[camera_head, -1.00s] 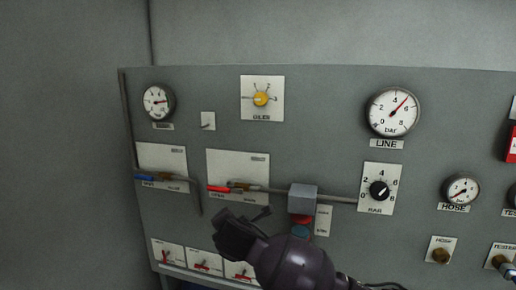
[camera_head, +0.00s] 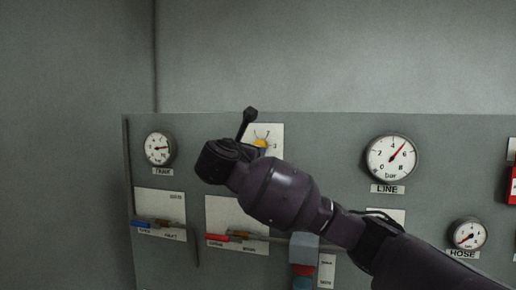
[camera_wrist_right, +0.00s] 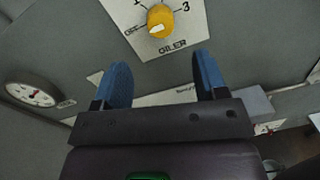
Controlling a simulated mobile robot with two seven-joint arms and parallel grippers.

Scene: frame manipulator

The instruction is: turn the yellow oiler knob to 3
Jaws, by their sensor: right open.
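The yellow oiler knob (camera_wrist_right: 160,21) sits on a white plate (camera_wrist_right: 178,46) with OFF, 1 and 3 marks and the word OILER. Its white pointer mark faces lower left, towards OFF. In the head view the knob (camera_head: 261,143) shows just past my right wrist, which hides part of the plate. My right gripper (camera_wrist_right: 163,78) is open and empty, its two blue fingers apart. In the wrist view the knob lies beyond the fingertips, roughly centred between them and not touched. My left gripper is not in view.
The grey panel also carries a tank gauge (camera_head: 158,148), a line gauge (camera_head: 391,158) and a hose gauge (camera_head: 468,234).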

